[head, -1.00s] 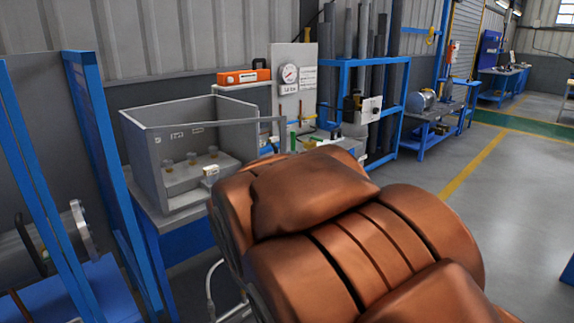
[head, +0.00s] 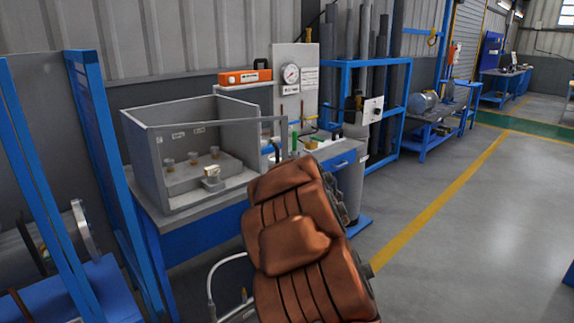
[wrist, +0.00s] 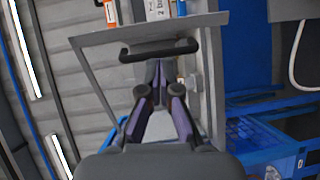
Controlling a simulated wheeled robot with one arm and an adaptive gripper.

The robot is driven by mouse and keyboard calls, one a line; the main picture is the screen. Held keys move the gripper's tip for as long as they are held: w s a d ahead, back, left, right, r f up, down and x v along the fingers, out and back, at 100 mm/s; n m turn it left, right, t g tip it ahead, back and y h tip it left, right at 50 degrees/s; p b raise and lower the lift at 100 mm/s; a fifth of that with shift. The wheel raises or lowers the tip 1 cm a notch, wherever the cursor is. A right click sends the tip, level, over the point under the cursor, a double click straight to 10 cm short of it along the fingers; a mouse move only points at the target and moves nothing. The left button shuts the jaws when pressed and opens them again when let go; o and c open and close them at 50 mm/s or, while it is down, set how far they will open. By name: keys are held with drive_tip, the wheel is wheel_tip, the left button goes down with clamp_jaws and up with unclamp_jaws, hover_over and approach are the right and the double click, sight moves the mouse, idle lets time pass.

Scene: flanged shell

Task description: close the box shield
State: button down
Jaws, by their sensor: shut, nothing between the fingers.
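The grey box (head: 140,165) stands on a bench at the left in the head view, its front side facing me. Its shield (head: 230,122) is a clear pane in a thin grey frame, swung out from the box, its free edge reaching right past the box wall. A black handle (wrist: 160,50) crosses the shield in the wrist view. My gripper (wrist: 160,68) is shut and empty, its tips just below the handle in that view; I cannot tell whether they touch it. My brown arm hides the gripper in the head view.
Small pots (head: 192,157) stand inside the box. A gauge panel (head: 295,85) and an orange case (head: 245,76) are behind it. A blue post (head: 100,150) stands close on the left. A blue crate (wrist: 265,145) shows in the wrist view. The floor at the right is clear.

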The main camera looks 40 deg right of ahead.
drive_tip(key=w+d+n+p, duration=0.1)
drive_tip(key=w+d+p, duration=0.1)
drive_tip(key=w, duration=0.4)
drive_tip(key=w+d+t+p, duration=0.1)
drive_tip(key=w+d, duration=0.4)
drive_tip(key=w, duration=0.1)
drive_tip(key=shift+w+d+n+y+p, duration=0.25)
drive_tip(key=shift+w+n+y+p, duration=0.05)
drive_tip(key=shift+w+n+p, duration=0.1)
idle(0.3)
